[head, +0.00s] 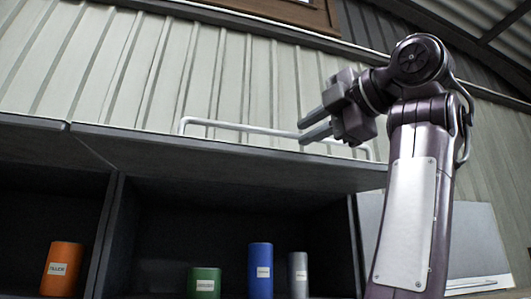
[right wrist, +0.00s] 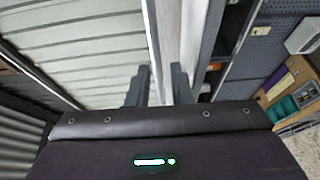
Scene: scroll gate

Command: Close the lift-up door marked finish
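A grey lift-up door (head: 230,158) stands raised above the right-hand compartment of a dark cabinet, with its underside showing. A long pale bar handle (head: 235,127) runs along it. No mark reading finish is legible on the door. My right gripper (head: 301,131) is at the right part of the handle, its two fingers apart. In the right wrist view the open fingers (right wrist: 160,85) straddle a pale bar (right wrist: 153,45), which looks like the handle; I cannot tell whether they touch it. My left gripper is not in view.
Inside the compartment stand a green can (head: 204,282), a blue can (head: 260,270) and a grey can (head: 298,274). An orange can (head: 62,268) stands in the left compartment, beneath another raised door (head: 30,140). A corrugated wall (head: 150,70) is behind.

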